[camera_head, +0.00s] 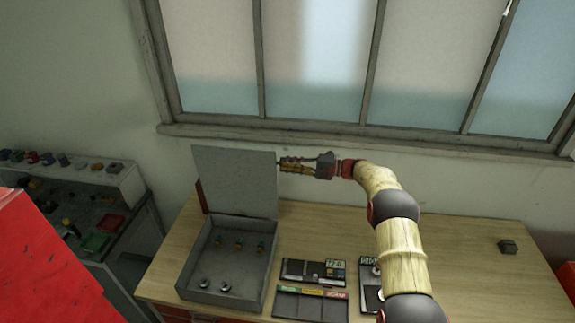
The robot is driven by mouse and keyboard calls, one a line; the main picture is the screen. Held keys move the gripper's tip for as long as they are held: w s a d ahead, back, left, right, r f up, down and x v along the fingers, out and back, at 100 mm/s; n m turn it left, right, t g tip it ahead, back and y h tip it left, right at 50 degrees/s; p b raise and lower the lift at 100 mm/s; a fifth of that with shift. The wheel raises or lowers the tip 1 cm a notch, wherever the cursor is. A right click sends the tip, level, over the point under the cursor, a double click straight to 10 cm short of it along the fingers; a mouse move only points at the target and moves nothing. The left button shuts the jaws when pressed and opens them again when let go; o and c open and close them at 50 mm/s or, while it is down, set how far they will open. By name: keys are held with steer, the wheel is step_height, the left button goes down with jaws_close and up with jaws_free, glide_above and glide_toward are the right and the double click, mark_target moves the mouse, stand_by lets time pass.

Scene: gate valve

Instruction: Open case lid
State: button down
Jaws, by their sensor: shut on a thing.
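The grey case (218,282) stands on the left part of the wooden workbench. Its lid (235,180) is raised, standing roughly upright at the back of the case. Several small knob-like parts show inside the case. My gripper (283,165) is at the right edge of the raised lid, with its fingers pointing left. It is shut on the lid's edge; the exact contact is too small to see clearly.
Dark trays (311,303) and flat boxes (313,271) lie right of the case. A small dark block (508,247) sits far right on the bench (465,265). A window (320,60) is behind. A shelf (85,180) with small parts and a red surface (45,265) are left.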

steer(key=c, duration=1.7)
jaws_free()
steer(key=shift+d, duration=0.1)
steer(key=d, duration=0.4)
steer(key=s+d, duration=0.1)
steer(key=d, duration=0.6)
steer(key=shift+s+d, duration=0.3)
steer(key=shift+d, duration=0.05)
